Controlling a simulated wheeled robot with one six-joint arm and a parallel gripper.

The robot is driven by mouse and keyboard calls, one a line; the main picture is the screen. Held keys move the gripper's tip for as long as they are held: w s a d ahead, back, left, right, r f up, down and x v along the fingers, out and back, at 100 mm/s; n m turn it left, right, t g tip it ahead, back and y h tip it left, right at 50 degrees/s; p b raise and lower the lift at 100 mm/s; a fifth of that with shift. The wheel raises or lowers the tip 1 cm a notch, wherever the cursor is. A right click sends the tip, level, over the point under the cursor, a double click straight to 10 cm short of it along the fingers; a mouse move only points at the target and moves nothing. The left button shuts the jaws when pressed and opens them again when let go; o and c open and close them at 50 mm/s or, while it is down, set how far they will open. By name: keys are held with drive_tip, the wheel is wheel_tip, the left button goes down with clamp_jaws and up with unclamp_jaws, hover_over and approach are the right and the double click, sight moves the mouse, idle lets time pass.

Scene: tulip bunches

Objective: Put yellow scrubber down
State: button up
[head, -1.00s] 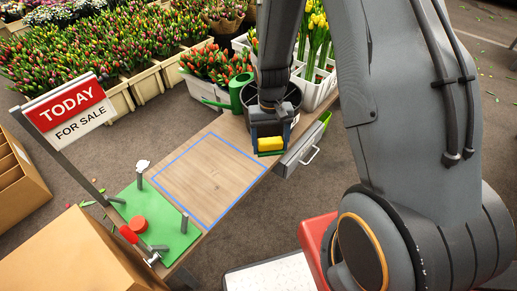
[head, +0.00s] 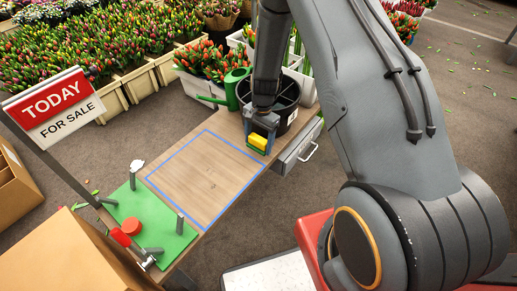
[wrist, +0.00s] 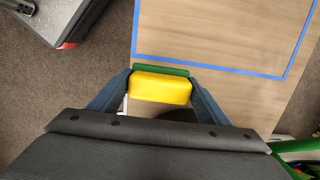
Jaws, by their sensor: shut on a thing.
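The yellow scrubber (head: 259,140) has a yellow body and a green pad edge showing beneath it. My gripper (head: 258,143) is shut on it, at the far right end of the wooden bench (head: 222,168), beside the blue-taped square. In the wrist view the scrubber (wrist: 160,87) sits between the two blue-grey fingers, with its green layer (wrist: 162,69) on the side toward the tape. The scrubber is just outside the near tape line (wrist: 215,67). I cannot tell whether it touches the bench top.
A black bucket (head: 291,93) and a green watering can (head: 231,88) stand behind my gripper. A drawer (head: 298,147) is at the bench's right edge. A green mat (head: 150,232) with posts and a red disc lies at left. The taped square is clear.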

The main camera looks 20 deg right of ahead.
sight(258, 148)
drive_tip(key=shift+f, duration=1.9)
drive_tip(key=shift+f, duration=0.2)
drive_tip(key=o, duration=1.2)
drive_tip(key=shift+r, duration=0.15)
